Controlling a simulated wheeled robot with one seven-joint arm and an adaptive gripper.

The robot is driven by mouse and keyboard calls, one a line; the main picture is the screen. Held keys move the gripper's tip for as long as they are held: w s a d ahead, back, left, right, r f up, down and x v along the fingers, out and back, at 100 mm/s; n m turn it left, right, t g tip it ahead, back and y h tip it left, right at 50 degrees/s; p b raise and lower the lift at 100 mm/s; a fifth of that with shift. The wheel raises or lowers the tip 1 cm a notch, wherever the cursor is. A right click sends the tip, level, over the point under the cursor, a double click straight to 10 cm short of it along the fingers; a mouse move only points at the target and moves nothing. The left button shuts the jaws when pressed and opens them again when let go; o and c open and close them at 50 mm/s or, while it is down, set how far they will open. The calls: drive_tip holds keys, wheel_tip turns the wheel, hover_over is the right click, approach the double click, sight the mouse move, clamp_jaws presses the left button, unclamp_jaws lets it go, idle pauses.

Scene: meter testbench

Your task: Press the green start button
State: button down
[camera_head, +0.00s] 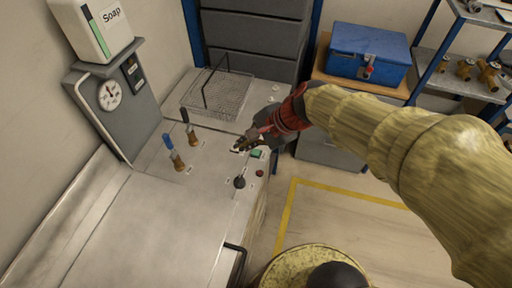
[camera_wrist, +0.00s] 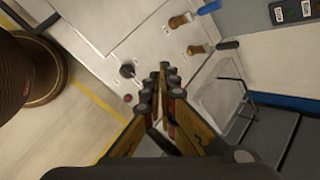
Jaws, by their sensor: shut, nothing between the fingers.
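The green start button (camera_head: 257,154) sits on the right edge of the grey testbench top (camera_head: 150,215) in the head view. My gripper (camera_head: 240,149) is just left of it and appears to be above the panel; I cannot tell whether it touches anything. In the wrist view my gripper (camera_wrist: 162,72) points at the bench with its fingers together and empty. The green button is hidden behind the fingers there. A red button (camera_head: 260,173) lies just below the green one in the head view, and it also shows in the wrist view (camera_wrist: 128,98).
A black knob (camera_head: 239,182) stands near the buttons. Two valves with blue (camera_head: 168,141) and dark (camera_head: 185,117) handles rise from the bench. A wire basket (camera_head: 217,95) lies behind my gripper. A gauge panel (camera_head: 110,95) holds a soap container (camera_head: 92,28) at left.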

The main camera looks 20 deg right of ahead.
drive_tip(key=w+d+f+m+t+y+p, duration=0.1)
drive_tip(key=w+f+m, duration=0.1)
drive_tip(key=w+m, duration=0.35)
drive_tip(key=w+d+f+m+p, duration=0.1)
drive_tip(key=w+f+m+p, duration=0.15)
drive_tip(key=w+m, duration=0.3)
drive_tip(key=m+t+h+p, duration=0.1)
drive_tip(key=m+t+p, duration=0.1)
drive_tip(key=m, duration=1.2)
hover_over(258, 151)
wheel_tip(258, 151, down, 10)
drive_tip(key=f, duration=0.1)
drive_tip(key=shift+w+r, duration=0.15)
drive_tip(key=shift+r, duration=0.1)
wheel_tip(258, 151, down, 9)
drive_tip(key=b, duration=0.7)
drive_tip(key=shift+r, duration=0.15)
drive_tip(key=shift+f+b, duration=0.2)
drive_tip(key=shift+b, duration=0.2)
drive_tip(key=shift+f, duration=0.25)
